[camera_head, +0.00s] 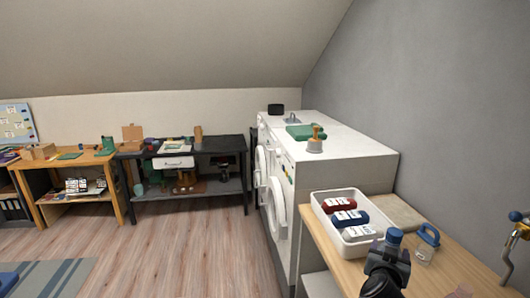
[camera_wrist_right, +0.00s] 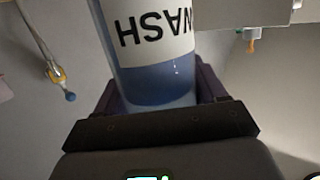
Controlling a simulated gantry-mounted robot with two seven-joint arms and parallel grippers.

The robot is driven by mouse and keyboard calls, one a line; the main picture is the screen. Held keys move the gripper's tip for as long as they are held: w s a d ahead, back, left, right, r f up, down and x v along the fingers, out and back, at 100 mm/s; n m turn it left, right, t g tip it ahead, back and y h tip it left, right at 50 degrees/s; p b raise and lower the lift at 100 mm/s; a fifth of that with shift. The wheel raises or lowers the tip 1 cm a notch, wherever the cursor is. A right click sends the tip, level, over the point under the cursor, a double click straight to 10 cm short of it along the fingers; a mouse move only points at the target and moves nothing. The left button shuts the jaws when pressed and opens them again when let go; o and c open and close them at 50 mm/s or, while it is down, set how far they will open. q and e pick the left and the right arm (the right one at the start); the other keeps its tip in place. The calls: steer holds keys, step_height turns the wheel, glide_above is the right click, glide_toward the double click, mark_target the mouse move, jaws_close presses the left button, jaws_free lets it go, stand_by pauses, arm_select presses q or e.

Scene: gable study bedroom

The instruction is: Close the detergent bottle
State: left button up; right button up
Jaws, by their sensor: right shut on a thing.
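My right gripper (camera_head: 388,264) is above the near part of the wooden worktop. It is shut on a bottle, whose blue end (camera_head: 395,236) shows between the fingers in the head view. In the right wrist view the bottle (camera_wrist_right: 155,45) has a white label with "WASH" upside down in the picture and a blue part close to the purple fingers. I cannot tell whether the bottle has its cap on. A clear container with a blue handle-like top (camera_head: 428,242) stands just right of the gripper. My left gripper is not in view.
White washing machines (camera_head: 350,163) stand behind. Worktop space is free at the right.

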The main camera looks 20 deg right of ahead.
steer(key=s+a+f+n+t+y, duration=0.1)
steer(key=a+f+n+t+y, duration=0.15)
steer(key=a, duration=0.75)
steer(key=s+a+f+n+t+y, duration=0.1)
steer(key=a+f+n+y, duration=0.2)
steer(key=a, duration=0.7)
steer(key=s+a+f+n+t+y, duration=0.15)
steer(key=a+f, duration=0.25)
steer(key=a, duration=0.6)
steer(key=s+f+n+t+y+p, duration=0.1)
steer(key=s+y+p, duration=0.4)
steer(key=p, duration=0.7)
steer(key=shift+s+d+f+n, duration=0.3)
steer(key=shift+f+n, duration=0.3)
steer(key=shift+n, duration=0.7)
steer(key=shift+a, duration=0.1)
